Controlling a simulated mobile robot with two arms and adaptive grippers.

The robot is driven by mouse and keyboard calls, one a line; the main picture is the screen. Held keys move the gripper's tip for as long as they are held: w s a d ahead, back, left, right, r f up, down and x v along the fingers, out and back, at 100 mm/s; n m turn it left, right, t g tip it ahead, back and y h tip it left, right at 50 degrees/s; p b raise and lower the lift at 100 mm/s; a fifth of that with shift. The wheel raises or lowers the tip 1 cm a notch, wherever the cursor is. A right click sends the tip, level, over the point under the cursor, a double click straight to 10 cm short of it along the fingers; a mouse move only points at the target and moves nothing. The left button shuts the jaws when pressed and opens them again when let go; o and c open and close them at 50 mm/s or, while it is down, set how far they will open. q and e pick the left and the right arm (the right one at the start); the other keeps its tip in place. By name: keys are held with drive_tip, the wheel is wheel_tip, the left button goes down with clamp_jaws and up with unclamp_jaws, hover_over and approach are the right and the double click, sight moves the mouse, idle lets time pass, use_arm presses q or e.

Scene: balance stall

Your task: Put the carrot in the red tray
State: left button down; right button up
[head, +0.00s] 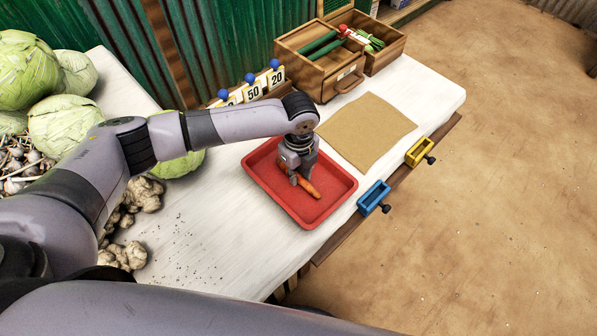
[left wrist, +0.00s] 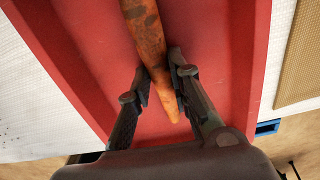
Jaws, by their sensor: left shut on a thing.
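The red tray (head: 268,178) lies on the white table, and its red floor fills most of the left wrist view (left wrist: 215,45). The orange carrot (head: 310,188) is inside the tray's outline, at or just above its floor; I cannot tell whether it touches. My left gripper (head: 298,180) points down over the tray and is shut on the carrot. In the left wrist view the carrot (left wrist: 146,38) passes between the two fingers (left wrist: 155,78), its narrow tip towards the palm. My right gripper is out of view.
A tan mat (head: 368,130) lies beside the tray. Behind it stands a wooden box (head: 318,62) with green vegetables.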

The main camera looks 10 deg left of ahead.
sight(299, 175)
use_arm(q)
drive_tip(key=c, duration=1.5)
unclamp_jaws()
drive_tip(key=shift+f, duration=0.1)
drive_tip(key=shift+o, duration=0.2)
wheel_tip(299, 175, up, 12)
